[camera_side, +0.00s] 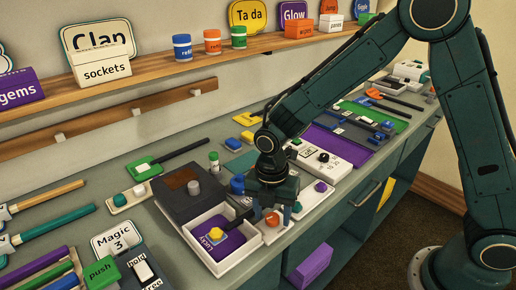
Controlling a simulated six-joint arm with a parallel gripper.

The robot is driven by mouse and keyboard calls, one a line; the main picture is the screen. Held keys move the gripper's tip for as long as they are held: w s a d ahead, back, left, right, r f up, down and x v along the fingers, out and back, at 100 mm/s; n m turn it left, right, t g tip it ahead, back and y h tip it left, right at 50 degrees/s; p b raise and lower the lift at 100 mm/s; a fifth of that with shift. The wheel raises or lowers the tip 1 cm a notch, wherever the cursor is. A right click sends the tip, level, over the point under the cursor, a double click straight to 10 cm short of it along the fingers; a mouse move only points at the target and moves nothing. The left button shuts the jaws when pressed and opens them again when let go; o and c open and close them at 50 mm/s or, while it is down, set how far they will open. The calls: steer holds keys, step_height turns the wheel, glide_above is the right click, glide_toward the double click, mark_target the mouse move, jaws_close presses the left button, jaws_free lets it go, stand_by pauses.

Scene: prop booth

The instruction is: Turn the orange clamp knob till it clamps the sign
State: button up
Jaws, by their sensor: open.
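My gripper (272,204) points down over the workbench, at the right side of a white tray (225,267). Its jaws are open. An orange knob (272,219) shows just below the jaws, on a pale part beside the tray; contact between jaws and knob cannot be told. My gripper hides part of the area behind the knob.
A blue piece (237,184) and a white panel (325,162) are close to my gripper. The bench's front edge lies just to the right.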

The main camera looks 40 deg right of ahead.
steer(key=c, duration=1)
steer(key=shift+o, duration=0.2)
